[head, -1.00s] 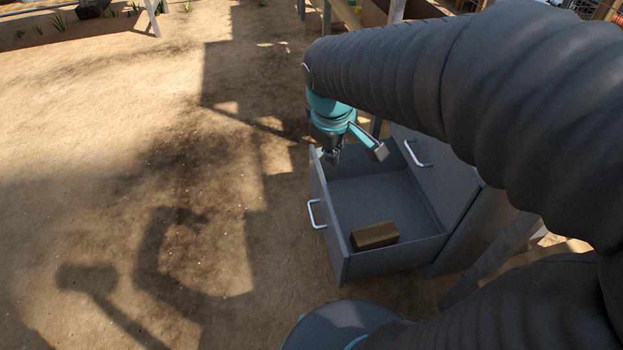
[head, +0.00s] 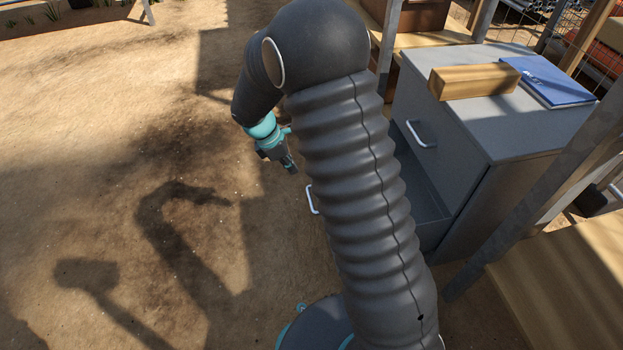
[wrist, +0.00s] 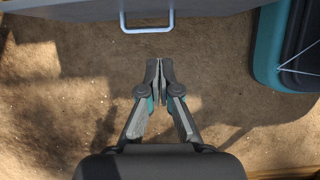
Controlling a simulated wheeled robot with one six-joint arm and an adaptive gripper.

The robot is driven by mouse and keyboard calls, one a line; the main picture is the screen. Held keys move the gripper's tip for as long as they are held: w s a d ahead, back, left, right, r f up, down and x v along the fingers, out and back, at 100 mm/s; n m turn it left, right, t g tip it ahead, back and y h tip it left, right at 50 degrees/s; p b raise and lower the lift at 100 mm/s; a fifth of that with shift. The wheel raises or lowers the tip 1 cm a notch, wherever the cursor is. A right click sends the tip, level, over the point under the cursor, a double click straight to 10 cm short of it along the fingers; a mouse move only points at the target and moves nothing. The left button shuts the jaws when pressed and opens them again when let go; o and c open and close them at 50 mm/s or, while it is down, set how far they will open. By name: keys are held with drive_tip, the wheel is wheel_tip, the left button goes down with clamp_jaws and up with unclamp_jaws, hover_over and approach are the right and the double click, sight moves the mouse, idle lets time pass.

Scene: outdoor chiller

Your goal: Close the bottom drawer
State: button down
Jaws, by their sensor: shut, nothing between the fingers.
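The bottom drawer (head: 425,208) of the grey cabinet (head: 480,190) stands pulled out, and its grey interior shows in the head view. Much of it, including most of its front, is hidden behind my arm. Its silver handle (head: 311,199) shows just left of my arm, and a silver handle also shows at the top of the wrist view (wrist: 148,30). My gripper (head: 291,166) is outside the drawer, in front of it and near the handle. In the wrist view my gripper (wrist: 158,64) is shut and empty, its fingertips apart from the handle.
The upper drawer with its handle (head: 421,135) is flush with the cabinet. A wooden block (head: 474,81) and a blue folder (head: 550,82) lie on the cabinet top. Metal posts and a wooden surface (head: 560,270) stand at the right. Sandy ground (head: 90,130) at the left is open.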

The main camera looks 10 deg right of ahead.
drive_tip(key=d+f+b, duration=0.2)
drive_tip(key=d+f, duration=0.5)
drive_tip(key=f, duration=0.2)
drive_tip(key=shift+d, duration=0.35)
